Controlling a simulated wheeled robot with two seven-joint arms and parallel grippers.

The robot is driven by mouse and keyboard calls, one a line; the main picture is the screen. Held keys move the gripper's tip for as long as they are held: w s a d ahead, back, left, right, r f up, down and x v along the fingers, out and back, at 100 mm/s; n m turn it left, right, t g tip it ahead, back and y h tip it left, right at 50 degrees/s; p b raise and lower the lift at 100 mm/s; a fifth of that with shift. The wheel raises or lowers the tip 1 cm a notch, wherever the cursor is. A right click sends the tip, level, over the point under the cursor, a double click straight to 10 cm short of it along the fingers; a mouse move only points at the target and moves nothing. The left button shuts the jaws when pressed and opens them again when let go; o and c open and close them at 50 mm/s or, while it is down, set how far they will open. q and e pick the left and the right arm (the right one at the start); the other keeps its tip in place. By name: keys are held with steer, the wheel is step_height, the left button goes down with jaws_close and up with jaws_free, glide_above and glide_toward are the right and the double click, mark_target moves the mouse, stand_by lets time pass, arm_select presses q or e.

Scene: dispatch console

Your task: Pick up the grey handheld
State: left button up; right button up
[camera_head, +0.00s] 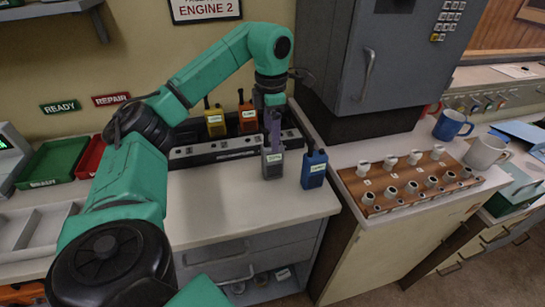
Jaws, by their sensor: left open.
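The grey handheld (272,164) stands upright on the white counter, in front of the black and grey charger rack (225,153). My left gripper (273,137) points down at the top of the grey handheld, with its fingers around or just in front of the antenna end. It is open; the arm and fingers partly hide the handheld's top, and I cannot tell whether they touch it. My right gripper is not in view.
A blue handheld (314,168) stands close on the right. A yellow handheld (215,122) and an orange handheld (248,118) sit in the rack behind. A grey cabinet (395,60) rises at the right. Counter left of the grey handheld is clear.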

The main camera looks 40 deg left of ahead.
arm_select(q)
step_height(320, 180, down, 6)
steer(key=shift+d+r+p, duration=0.15)
steer(key=shift+p, duration=0.5)
steer(key=shift+c, duration=0.9)
steer(key=shift+w, duration=0.1)
jaws_close()
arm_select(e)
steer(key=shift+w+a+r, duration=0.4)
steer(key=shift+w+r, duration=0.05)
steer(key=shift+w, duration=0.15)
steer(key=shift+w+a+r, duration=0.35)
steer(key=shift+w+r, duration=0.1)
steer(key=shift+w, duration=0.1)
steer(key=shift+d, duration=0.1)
